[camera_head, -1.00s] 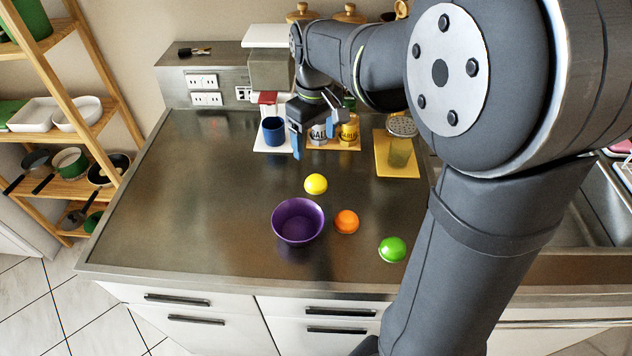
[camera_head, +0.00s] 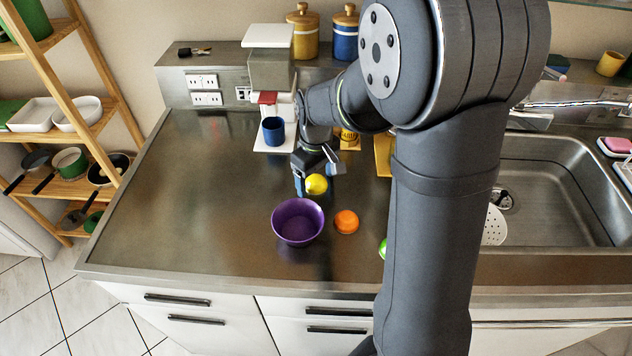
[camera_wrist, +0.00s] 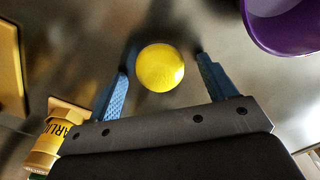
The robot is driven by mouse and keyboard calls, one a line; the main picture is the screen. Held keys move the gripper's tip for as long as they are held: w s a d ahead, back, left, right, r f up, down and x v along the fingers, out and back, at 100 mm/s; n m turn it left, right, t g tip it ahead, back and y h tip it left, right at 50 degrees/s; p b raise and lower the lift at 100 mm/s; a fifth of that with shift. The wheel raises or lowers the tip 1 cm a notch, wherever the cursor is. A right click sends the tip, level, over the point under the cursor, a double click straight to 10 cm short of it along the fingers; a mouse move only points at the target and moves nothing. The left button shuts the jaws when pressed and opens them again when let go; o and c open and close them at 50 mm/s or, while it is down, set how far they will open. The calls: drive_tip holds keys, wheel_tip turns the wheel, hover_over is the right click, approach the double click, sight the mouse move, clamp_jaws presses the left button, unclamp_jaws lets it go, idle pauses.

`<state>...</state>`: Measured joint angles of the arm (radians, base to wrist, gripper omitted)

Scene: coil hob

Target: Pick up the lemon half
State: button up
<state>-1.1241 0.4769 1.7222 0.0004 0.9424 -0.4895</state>
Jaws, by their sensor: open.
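The lemon half (camera_head: 316,184) is a small yellow dome on the steel counter, just behind the purple bowl (camera_head: 298,221). In the wrist view the lemon half (camera_wrist: 160,67) lies ahead of and between my two blue fingertips, with a gap on both sides. My gripper (camera_head: 314,186) is at the lemon half, pointing down; it is open and empty in the wrist view (camera_wrist: 160,68). I cannot tell its exact height above the counter.
An orange half (camera_head: 346,222) sits right of the bowl, and a green fruit (camera_head: 383,249) is mostly behind my arm. The counter's left side is clear.

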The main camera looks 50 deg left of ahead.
drive_tip(key=shift+c, duration=0.3)
drive_tip(key=c, duration=1)
drive_tip(key=shift+r, duration=0.1)
